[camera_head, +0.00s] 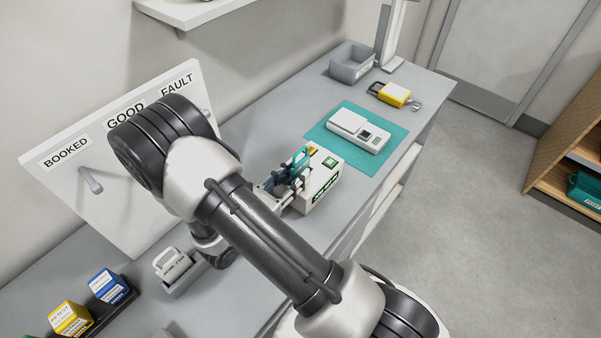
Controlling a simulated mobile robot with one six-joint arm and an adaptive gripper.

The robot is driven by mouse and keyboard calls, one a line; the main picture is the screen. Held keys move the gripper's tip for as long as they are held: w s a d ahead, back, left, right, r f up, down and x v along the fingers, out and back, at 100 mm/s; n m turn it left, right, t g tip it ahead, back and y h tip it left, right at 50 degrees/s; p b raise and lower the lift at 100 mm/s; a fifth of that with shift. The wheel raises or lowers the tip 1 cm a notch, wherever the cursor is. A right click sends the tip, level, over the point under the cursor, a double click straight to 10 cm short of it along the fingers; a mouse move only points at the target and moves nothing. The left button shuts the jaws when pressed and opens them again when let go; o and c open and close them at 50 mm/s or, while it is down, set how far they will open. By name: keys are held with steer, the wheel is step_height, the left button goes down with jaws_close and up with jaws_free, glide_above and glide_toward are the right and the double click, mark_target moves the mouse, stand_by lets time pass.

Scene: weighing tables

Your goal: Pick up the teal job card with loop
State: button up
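The teal job card with loop (300,160) stands upright at a cream box (325,182) with green labels, in the middle of the grey table. Its loop points up. A yellow piece shows just behind it in the box. My gripper (290,187) is at the near left side of the card, low beside the box. Its fingers overlap the card in the picture. My arm and the gripper's own body hide part of the card and the box. I cannot tell whether the fingers are touching the card or how far apart they are.
A white scale (357,131) sits on a teal mat (398,150) beyond the box. A yellow padlock-like item (394,95) and a grey bin (351,64) stand farther back. A white board (95,205) with hooks stands left. A grey holder (180,275) and blue (109,286) and yellow (70,318) blocks stand front left.

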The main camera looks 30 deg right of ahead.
steer(key=shift+d, duration=0.15)
steer(key=shift+c, duration=0.5)
jaws_close()
steer(key=shift+r, duration=0.15)
step_height(320, 180, up, 20)
steer(key=p, duration=0.6)
